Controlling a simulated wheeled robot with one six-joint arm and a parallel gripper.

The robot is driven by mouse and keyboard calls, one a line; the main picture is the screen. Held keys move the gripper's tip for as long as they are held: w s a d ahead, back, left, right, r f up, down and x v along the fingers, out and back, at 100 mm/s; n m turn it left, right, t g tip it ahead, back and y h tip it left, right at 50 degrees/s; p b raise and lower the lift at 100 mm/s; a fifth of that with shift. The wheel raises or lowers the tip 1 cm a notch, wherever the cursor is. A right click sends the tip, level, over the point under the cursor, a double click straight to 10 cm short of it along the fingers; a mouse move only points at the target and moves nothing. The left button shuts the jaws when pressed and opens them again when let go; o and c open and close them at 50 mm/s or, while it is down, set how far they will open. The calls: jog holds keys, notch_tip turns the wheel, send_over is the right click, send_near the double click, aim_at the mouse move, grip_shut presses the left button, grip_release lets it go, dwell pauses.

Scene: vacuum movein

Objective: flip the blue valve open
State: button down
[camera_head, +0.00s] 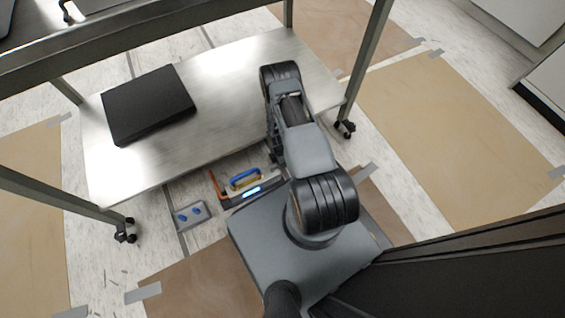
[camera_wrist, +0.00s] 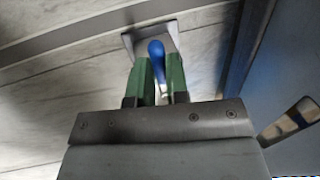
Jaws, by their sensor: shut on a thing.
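The blue valve handle (camera_wrist: 155,48) shows in the wrist view, standing out from a pale grey plate (camera_wrist: 130,40) at the top centre. My gripper (camera_wrist: 161,64) has its two green fingers on either side of the handle and is shut on it. The fingers partly hide the handle's lower part. In the head view my arm hides the gripper.
A metal table (camera_head: 225,110) with a black flat box (camera_head: 146,103) stands beside my arm. A tray with a blue-and-yellow handled tool (camera_head: 244,179) is near my base. A wood-coloured piece (camera_wrist: 290,121) shows at the wrist view's right. Brown sheets (camera_head: 460,140) cover parts of the floor.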

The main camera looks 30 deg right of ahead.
jog(key=shift+w, duration=0.1)
jog(key=c, duration=1.1)
grip_release()
jog(key=shift+r, duration=0.1)
notch_tip(320, 180, up, 13)
jog(key=w+p, duration=0.2)
jog(key=p, duration=0.3)
jog(key=shift+w+r+p, duration=0.2)
jog(key=shift+w+p, duration=0.1)
jog(key=shift+d, duration=0.1)
